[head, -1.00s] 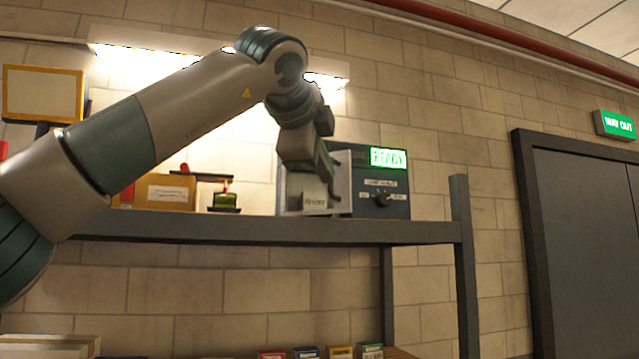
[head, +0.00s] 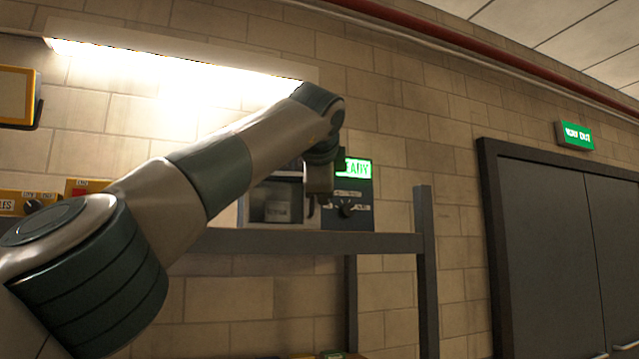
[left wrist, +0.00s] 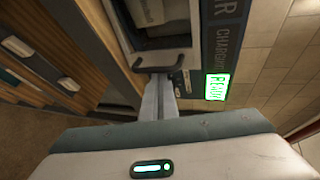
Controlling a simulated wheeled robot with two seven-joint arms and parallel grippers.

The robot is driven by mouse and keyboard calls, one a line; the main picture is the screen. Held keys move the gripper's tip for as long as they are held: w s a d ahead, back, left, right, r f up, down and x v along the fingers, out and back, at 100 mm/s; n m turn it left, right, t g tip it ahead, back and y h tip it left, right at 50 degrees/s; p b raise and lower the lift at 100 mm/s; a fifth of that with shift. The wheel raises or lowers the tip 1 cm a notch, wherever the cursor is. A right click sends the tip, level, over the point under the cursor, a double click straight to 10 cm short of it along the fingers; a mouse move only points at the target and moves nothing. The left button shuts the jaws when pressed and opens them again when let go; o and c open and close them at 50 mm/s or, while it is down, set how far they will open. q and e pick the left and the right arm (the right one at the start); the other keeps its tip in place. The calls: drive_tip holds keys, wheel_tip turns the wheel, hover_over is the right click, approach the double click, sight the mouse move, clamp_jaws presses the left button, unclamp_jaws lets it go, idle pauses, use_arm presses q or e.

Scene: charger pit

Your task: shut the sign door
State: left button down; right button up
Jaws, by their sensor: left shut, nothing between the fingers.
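The charger box (head: 362,190) stands on the shelf, with a lit green READY panel (head: 355,168) and a dial. Its left compartment (head: 275,190) is open at the front. A pale labelled block (head: 276,211) lies inside. My left gripper (head: 317,203) is shut and empty, in front of the compartment's right edge. In the left wrist view its fingers (left wrist: 158,98) point at a dark handle-like bar (left wrist: 160,69) below the opening (left wrist: 160,30); I cannot tell if they touch. No door panel shows clearly; my arm hides part of the box. My right gripper is out of view.
The grey shelf edge (head: 300,242) and its post (head: 425,270) are close to my left arm. Yellow labelled units (head: 38,201) stand at the left. Grey double doors (head: 560,250) under a green way-out sign (head: 573,135) are at the right.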

use_arm(q)
drive_tip(key=shift+w, duration=0.35)
drive_tip(key=shift+d, duration=0.1)
drive_tip(key=shift+f, duration=0.1)
idle(0.4)
